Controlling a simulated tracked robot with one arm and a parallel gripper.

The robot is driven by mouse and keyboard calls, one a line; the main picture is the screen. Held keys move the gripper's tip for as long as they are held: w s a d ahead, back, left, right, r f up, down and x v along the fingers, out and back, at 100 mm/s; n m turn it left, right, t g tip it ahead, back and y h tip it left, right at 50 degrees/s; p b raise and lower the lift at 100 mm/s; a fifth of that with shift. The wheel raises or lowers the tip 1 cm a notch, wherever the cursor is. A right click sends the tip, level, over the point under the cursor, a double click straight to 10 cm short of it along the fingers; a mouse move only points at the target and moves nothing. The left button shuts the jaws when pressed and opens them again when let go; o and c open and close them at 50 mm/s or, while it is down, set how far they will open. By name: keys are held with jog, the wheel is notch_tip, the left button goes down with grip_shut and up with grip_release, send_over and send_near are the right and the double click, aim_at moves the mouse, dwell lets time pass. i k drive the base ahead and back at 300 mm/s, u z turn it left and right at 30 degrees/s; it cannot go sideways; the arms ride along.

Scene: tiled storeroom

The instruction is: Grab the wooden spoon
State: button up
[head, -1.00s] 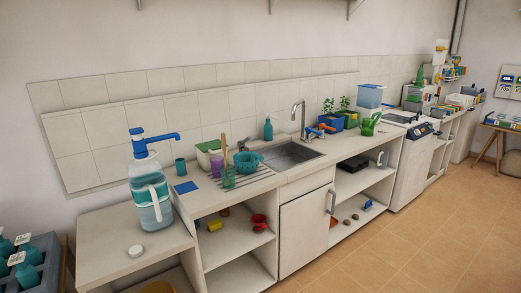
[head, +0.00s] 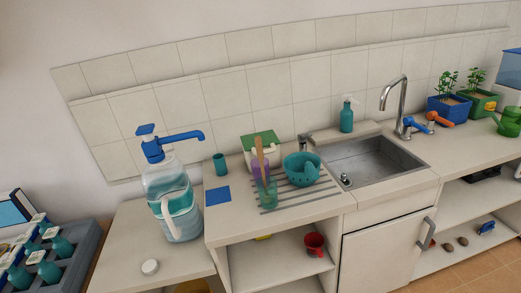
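The wooden spoon (head: 260,156) stands upright, slightly tilted, on the counter left of the sink. Its lower end is in or behind a green see-through cup (head: 267,193), and I cannot tell which. A purple cup (head: 261,170) stands just behind it. A teal colander (head: 302,168) sits close on the right. My gripper is not in view.
A large water jug with a blue pump (head: 172,205) stands on the lower counter at left. A teal cup (head: 220,164), a blue cloth or mat (head: 217,195) and a white box with green top (head: 261,148) are nearby. The sink (head: 365,160) and tap (head: 396,100) are right.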

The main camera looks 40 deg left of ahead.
aim_at(258, 141)
jog(key=u, duration=0.65)
jog(key=i, duration=1.25)
jog(key=u, duration=0.85)
